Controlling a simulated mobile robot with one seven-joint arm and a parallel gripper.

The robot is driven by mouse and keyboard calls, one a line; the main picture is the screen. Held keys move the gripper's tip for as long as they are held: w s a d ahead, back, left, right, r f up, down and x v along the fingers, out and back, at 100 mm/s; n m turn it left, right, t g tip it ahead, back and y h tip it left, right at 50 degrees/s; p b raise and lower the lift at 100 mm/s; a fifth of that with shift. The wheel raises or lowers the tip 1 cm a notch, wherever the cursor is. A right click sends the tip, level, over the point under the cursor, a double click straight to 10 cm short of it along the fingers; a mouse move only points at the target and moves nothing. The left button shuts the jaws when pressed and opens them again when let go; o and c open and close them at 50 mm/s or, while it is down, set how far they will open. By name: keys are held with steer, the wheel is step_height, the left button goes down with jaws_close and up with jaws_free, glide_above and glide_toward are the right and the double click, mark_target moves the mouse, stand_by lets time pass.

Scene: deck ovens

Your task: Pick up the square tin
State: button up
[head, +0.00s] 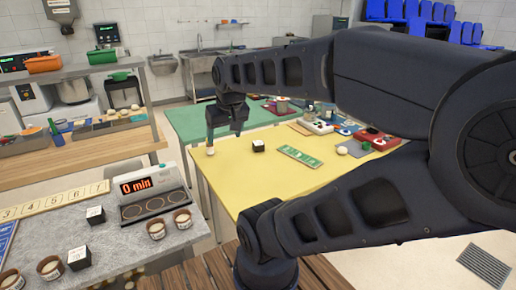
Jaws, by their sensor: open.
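I cannot make out for certain which thing is the square tin. A small dark box with a white top (258,146) sits on the yellow table. Two similar dark boxes with pale tops are on the grey counter at the left, one farther back (95,215) and one nearer (79,259). My gripper (225,136) points down at the left part of the yellow table, left of the box there. It is open and nothing shows between its fingers. My arm crosses the right of the view and hides part of the table.
The yellow table (245,187) has free room at its near left. A small pale round item (210,151) is below my gripper's left finger. A green numbered strip (299,156) lies right of the box. A "0 min" timer unit (152,193) and several brown-and-white cups stand on the grey counter.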

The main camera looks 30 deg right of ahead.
steer(key=shift+o, duration=0.9)
